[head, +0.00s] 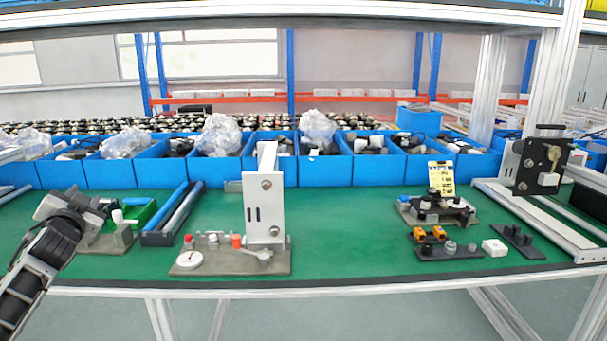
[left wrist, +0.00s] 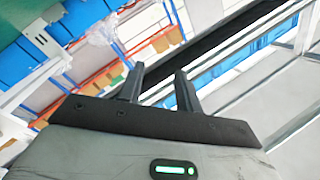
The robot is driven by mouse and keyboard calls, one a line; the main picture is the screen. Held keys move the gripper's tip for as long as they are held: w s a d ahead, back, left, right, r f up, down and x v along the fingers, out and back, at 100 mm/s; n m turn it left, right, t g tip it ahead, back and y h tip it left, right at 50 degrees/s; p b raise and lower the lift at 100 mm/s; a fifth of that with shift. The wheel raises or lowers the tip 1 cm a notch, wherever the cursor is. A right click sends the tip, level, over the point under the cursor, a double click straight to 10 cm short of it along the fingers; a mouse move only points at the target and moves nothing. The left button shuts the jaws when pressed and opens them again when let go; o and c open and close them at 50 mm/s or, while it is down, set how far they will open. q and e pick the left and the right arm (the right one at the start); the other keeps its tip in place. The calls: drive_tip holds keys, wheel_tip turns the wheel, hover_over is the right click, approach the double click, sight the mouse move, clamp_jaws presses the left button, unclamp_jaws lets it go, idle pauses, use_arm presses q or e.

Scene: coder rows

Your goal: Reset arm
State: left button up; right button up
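My left arm comes in from the left edge of the head view, and my left gripper (head: 98,208) is over the left end of the green-topped table (head: 345,220). In the left wrist view, the two dark fingers of my left gripper (left wrist: 160,82) stand apart with nothing between them. The wrist is tilted, so the room looks slanted there. My right gripper is in neither view.
A fixture with an upright grey plate (head: 264,208) stands near the table's front. Black fixtures with small parts (head: 447,250) are at the right. A row of blue bins (head: 325,170) lines the back. The green surface between the fixtures is clear.

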use_arm(q)
drive_tip(key=s+d+f+m+g+h, duration=0.1)
drive_tip(key=s+d+f+h, duration=0.3)
drive_tip(key=d+f, duration=0.65)
drive_tip(key=s+d+f+m+g+h, duration=0.1)
drive_tip(key=s+d+f+h, duration=0.25)
drive_tip(key=d+f, duration=0.7)
drive_tip(key=s+d+f+g+h, duration=0.1)
drive_tip(key=s+d+f, duration=0.3)
drive_tip(key=s, duration=0.4)
drive_tip(key=s+d+f+n+g+h, duration=0.1)
drive_tip(key=s+d+f+g, duration=0.1)
drive_tip(key=s+d+f, duration=0.2)
drive_tip(key=s+d+f+n+g+h, duration=0.1)
drive_tip(key=s+d+f, duration=0.3)
drive_tip(key=s+d, duration=0.5)
drive_tip(key=shift+s+f, duration=0.3)
drive_tip(key=shift+s, duration=2.25)
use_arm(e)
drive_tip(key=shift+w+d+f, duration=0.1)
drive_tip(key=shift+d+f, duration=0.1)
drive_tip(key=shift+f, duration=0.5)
